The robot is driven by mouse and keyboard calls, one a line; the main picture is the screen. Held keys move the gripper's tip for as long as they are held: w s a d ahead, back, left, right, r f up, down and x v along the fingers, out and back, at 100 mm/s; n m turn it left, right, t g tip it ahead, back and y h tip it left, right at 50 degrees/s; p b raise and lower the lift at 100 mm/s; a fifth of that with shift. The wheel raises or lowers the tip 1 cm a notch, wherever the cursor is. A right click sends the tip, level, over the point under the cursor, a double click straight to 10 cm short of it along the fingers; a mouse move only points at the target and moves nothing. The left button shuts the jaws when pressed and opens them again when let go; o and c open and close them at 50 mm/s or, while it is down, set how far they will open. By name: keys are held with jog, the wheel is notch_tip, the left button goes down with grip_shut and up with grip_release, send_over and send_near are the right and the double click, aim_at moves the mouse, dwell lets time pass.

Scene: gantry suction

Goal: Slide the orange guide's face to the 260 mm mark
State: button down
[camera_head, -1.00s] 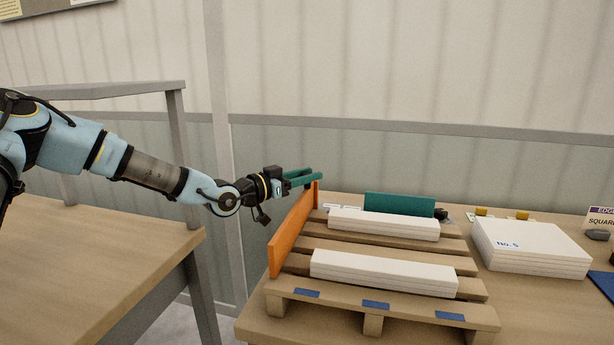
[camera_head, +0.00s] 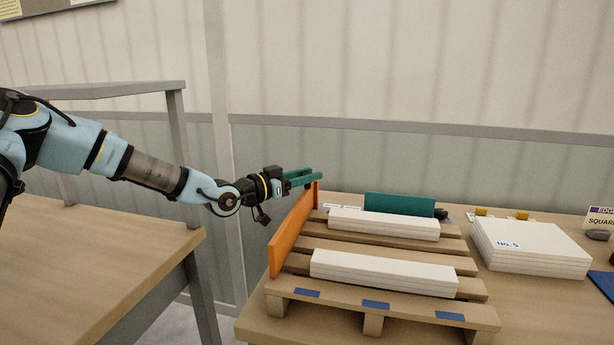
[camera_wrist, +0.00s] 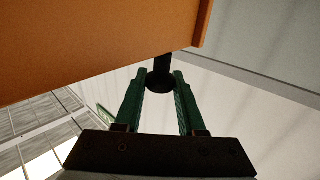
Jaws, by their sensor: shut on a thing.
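The orange guide (camera_head: 292,236) is an upright board along the left side of the wooden pallet. It also fills the upper left of the wrist view (camera_wrist: 90,40). My gripper (camera_head: 306,178) is at the far end of the guide, its green fingers level with the top edge. In the wrist view my gripper (camera_wrist: 160,85) is shut on a black round knob (camera_wrist: 161,80) on a dark stem beside the guide. A white strip with markings (camera_head: 343,208), perhaps the scale, lies behind the pallet; its marks are too small to read.
The pallet (camera_head: 375,318) carries two white stacks (camera_head: 384,273) and has blue patches on its front. A teal block (camera_head: 400,205) stands behind it. A white stack marked No. 5 (camera_head: 530,246) is at right. An empty table (camera_head: 90,270) stands at left.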

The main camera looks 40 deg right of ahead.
jog(key=s+d+b, duration=0.1)
jog(key=s, duration=0.1)
jog(key=s+d+b, duration=0.1)
jog(key=shift+s+d, duration=0.2)
jog(key=shift+s, duration=0.15)
jog(key=c, duration=0.5)
grip_release()
jog(key=b, duration=0.3)
send_over(297, 215)
jog(key=w, duration=0.4)
jog(key=shift+w+d, duration=0.1)
jog(key=shift+d, duration=0.35)
jog(key=shift+r+p, duration=0.1)
jog(key=shift+p, duration=0.25)
